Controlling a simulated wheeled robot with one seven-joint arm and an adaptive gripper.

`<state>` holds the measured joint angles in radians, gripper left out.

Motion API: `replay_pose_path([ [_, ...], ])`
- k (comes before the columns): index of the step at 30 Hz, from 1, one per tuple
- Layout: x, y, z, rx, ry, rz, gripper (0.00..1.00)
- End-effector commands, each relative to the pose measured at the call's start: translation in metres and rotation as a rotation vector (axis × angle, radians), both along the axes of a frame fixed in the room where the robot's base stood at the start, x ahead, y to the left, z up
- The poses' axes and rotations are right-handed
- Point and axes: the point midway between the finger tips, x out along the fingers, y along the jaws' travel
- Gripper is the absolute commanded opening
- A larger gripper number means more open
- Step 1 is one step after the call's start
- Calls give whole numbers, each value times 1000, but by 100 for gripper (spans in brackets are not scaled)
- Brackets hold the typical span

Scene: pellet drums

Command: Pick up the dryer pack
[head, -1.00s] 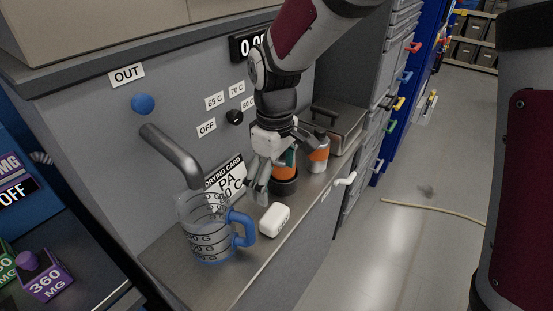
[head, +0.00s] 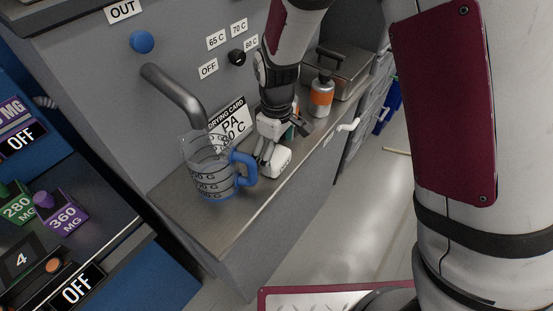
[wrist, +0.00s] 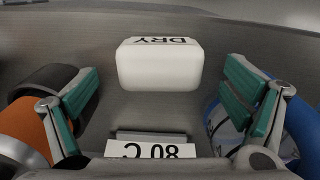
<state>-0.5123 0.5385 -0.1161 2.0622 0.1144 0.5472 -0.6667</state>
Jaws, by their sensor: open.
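The dryer pack, a small white rounded block (wrist: 159,66) with "DRY" printed on it, lies on the metal shelf straight ahead in the wrist view. In the head view the white pack (head: 279,165) shows low beside the jug handle, partly covered by my gripper (head: 266,154). My gripper is open in the wrist view (wrist: 160,88), with its green-padded fingers spread wide to either side. The pack stands between and slightly beyond the fingertips; neither finger is seen touching it.
The clear jug (head: 211,180) with a blue handle is close on one side; its blue part (wrist: 301,125) flanks my right finger. An orange and black container (wrist: 27,122) flanks my left finger. An orange-banded bottle (head: 321,96) and metal box (head: 345,70) stand farther back.

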Motion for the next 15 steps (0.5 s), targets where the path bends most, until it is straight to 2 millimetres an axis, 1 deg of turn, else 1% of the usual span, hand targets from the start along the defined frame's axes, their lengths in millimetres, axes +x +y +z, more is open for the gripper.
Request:
replay_pose_path([
  [3,-1,0,-16,-2,2,0,94],
  [6,0,0,-25,0,1,0,94],
  [14,0,0,-28,1,-1,1,94],
  [15,0,0,-28,1,-1,0,92],
])
